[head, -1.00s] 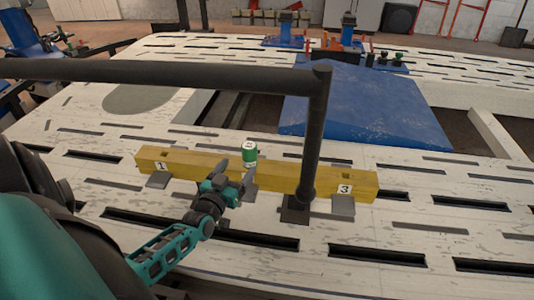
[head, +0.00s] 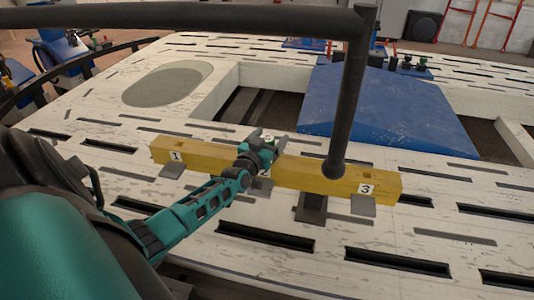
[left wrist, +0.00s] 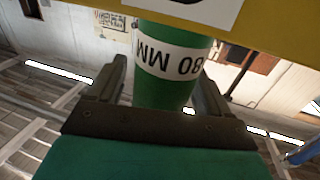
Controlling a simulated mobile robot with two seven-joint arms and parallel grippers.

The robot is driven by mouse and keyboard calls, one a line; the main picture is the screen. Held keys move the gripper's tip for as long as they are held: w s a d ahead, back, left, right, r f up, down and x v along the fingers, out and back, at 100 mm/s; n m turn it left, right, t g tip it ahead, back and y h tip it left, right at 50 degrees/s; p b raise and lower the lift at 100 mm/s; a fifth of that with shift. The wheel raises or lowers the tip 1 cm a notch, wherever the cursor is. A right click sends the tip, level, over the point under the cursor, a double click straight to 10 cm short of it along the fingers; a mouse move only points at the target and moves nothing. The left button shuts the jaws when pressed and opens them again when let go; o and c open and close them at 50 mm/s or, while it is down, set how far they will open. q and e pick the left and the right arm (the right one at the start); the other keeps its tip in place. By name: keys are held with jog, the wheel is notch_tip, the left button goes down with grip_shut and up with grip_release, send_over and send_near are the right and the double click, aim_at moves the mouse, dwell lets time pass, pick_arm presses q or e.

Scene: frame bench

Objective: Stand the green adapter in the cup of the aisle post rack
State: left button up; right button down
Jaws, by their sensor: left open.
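The green adapter (left wrist: 165,85) has a white band lettered "80 MM", upside down in the left wrist view. It is at the middle of the yellow beam (head: 330,180), by the spot between numbers 1 and 3. My left gripper (head: 268,138) is open, with one finger on each side of the adapter. Small gaps seem to show beside the adapter in the left wrist view. In the head view the gripper hides most of the adapter. I cannot tell which thing is the aisle post rack or its cup. My right gripper is not in view.
A blue sloped block (head: 385,110) and small fixtures stand behind. The bench left of the beam is clear.

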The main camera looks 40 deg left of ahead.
pick_arm(q)
jog(key=shift+c, duration=0.2)
jog(key=c, duration=1.3)
jog(key=shift+w+r, duration=0.1)
jog(key=shift+r, duration=0.1)
